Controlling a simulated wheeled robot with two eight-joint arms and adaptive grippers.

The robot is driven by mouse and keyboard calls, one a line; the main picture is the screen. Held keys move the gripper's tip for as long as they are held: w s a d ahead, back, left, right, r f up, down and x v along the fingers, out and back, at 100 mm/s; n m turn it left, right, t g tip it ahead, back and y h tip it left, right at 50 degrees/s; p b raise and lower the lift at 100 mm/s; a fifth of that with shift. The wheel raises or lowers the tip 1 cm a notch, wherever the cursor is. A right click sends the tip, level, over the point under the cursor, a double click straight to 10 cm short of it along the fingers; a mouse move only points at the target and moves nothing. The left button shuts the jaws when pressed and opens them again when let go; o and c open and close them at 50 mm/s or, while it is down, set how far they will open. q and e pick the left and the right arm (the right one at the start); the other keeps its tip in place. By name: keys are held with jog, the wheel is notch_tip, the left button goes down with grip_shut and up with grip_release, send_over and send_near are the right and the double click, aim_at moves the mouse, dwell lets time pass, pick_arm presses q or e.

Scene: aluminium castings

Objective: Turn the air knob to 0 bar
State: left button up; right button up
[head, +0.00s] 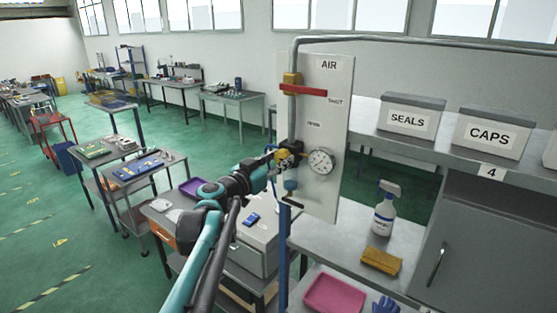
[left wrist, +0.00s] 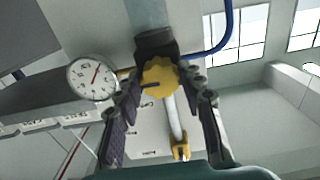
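The air panel (head: 325,110) is a pale upright board with the label AIR. The yellow air knob (head: 283,157) sits at its lower left, partly hidden by my left gripper (head: 276,158). In the left wrist view the scalloped yellow knob (left wrist: 160,77) lies between the two fingertips of my left gripper (left wrist: 161,83), which appear to touch its sides. A round white gauge (head: 321,161) is right of the knob. It also shows in the left wrist view (left wrist: 92,77) with a red needle; its numbers are too small to read. My right gripper is not in view.
A red handle (head: 303,90) is on the pipe above the knob. Boxes labelled SEALS (head: 411,116) and CAPS (head: 491,132) stand on a shelf.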

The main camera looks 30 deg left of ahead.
pick_arm(q)
jog(key=shift+n, duration=0.3)
jog(key=n+b, duration=0.1)
jog(key=n, duration=0.2)
jog(key=shift+n, duration=0.4)
jog(key=n+b, duration=0.1)
jog(key=n, duration=0.3)
jog(key=shift+n, duration=0.3)
jog(key=n+b, duration=0.1)
jog(key=n, duration=0.3)
jog(key=shift+r+n+b, duration=0.1)
jog(key=shift+n+b, duration=0.4)
jog(key=shift+n, duration=2)
jog(key=o, duration=1.1)
jog(key=shift+s, duration=0.15)
